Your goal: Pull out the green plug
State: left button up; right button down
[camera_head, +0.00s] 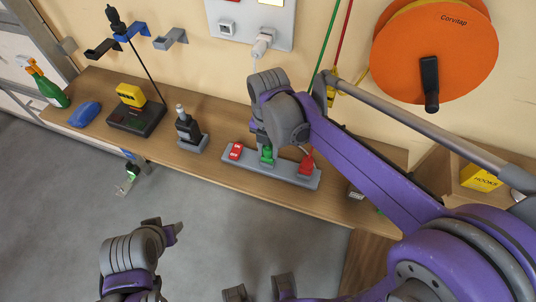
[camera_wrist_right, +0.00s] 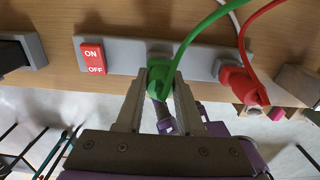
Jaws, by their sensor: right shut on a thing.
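The green plug (camera_wrist_right: 160,80), with a green cable, sits in the grey power strip (camera_wrist_right: 120,56) on the wooden shelf. In the wrist view, my right gripper (camera_wrist_right: 159,86) has one finger on each side of the plug and is shut on it. The head view also shows the green plug (camera_head: 267,154), with my right gripper (camera_head: 262,138) at it from above; the wrist partly hides the contact. My left gripper (camera_head: 170,233) is low at the left, away from the strip; its jaw opening is unclear.
The strip carries a red on/off switch (camera_head: 236,151) to the left and a red plug (camera_head: 306,163) to the right. A dark device (camera_head: 188,127) stands left of the strip. An orange cable reel (camera_head: 432,50) and a white wall plug (camera_head: 262,44) are behind.

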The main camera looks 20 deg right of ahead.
pick_arm(q)
jog(key=shift+w+r+p, duration=0.15)
jog(key=shift+r+p, duration=0.25)
jog(key=shift+r, duration=0.1)
pick_arm(e)
jog(key=shift+r, duration=0.7)
jog(key=shift+r+p, duration=0.9)
jog(key=shift+r, duration=0.8)
jog(key=shift+r+p, duration=1.2)
jog(key=shift+r, duration=1.3)
pick_arm(q)
notch_tip(320, 180, up, 6)
jog(key=w, duration=0.2)
jog(key=shift+w+t, duration=0.3)
jog(key=shift+w, duration=0.1)
jog(key=shift+s+r, duration=0.1)
